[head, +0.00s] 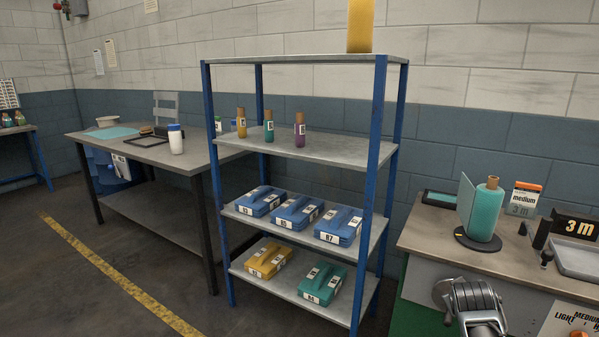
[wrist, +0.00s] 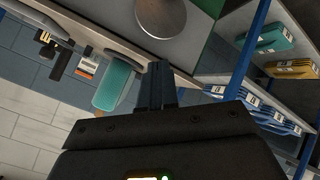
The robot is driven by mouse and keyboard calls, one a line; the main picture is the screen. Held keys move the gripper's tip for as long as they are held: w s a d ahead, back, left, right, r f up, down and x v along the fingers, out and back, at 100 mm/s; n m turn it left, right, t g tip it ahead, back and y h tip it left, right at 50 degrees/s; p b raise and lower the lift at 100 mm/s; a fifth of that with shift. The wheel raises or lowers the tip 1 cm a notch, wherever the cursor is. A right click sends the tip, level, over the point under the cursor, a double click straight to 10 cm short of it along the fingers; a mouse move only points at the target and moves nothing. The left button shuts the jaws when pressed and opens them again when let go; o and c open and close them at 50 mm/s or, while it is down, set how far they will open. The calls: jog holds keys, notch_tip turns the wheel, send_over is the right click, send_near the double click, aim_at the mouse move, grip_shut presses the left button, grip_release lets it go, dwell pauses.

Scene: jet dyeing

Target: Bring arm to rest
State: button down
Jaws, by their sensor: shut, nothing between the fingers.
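My gripper (wrist: 160,70) shows in the wrist view with its two dark fingers together and nothing between them. It is in the air, with the workbench and shelf rack behind it in a tilted, upside-down view. Part of my arm shows at the lower right of the head view, in front of the right workbench (head: 418,240). The gripper's fingers cannot be made out in the head view.
A blue-framed shelf rack (head: 330,152) holds blue, yellow and teal cases and several small bottles. The right bench carries a teal roll (head: 484,212), a label box (head: 525,197) and a grey tray (head: 577,260). A table (head: 155,152) stands left. Floor beside the yellow line (head: 110,268) is clear.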

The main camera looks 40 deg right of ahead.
jog(key=s+a+f+n+t+y, duration=0.1)
jog(key=s+a+n+t+y, duration=0.2)
jog(key=a, duration=1.1)
jog(key=a+f+n+t, duration=0.15)
jog(key=a+t, duration=0.25)
jog(key=a, duration=1.1)
jog(key=s+a+r+n+t+y, duration=0.1)
jog(key=s+a+r+t+y, duration=0.1)
jog(key=s+a+r, duration=0.5)
jog(key=s+a+r+n+t+y, duration=0.1)
jog(key=s+a+r+t+y, duration=0.2)
jog(key=a, duration=0.9)
jog(key=s+r+y, duration=0.2)
jog(key=s+r, duration=0.2)
jog(key=r, duration=0.2)
jog(key=shift+s+a+r, duration=0.15)
